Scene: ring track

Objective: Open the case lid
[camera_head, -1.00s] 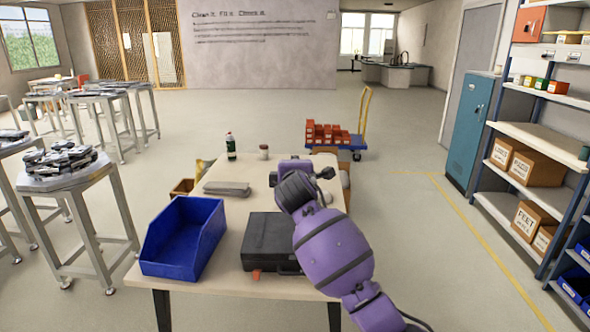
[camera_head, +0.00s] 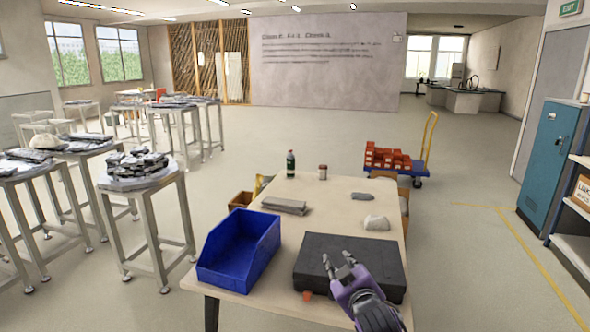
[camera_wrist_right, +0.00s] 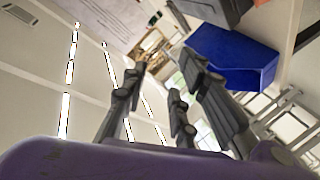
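The dark case (camera_head: 376,262) lies on the wooden table with its lid shut. A small orange-red piece (camera_head: 307,294) shows at its front edge. My purple right gripper (camera_head: 338,262) is in front of the case's front middle in the head view, its grey fingers overlapping the lid; I cannot tell whether they touch it. In the right wrist view its fingers (camera_wrist_right: 160,95) are spread with nothing between them. A dark corner, probably of the case (camera_wrist_right: 215,8), shows at the top there. My left gripper is in neither view.
A blue bin (camera_head: 240,250) stands left of the case on the table (camera_head: 335,200). Grey slabs (camera_head: 285,205), a pale lump (camera_head: 376,222), a green bottle (camera_head: 291,164) and a small jar (camera_head: 323,172) sit farther back. A cart with red bins (camera_head: 388,158) stands behind.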

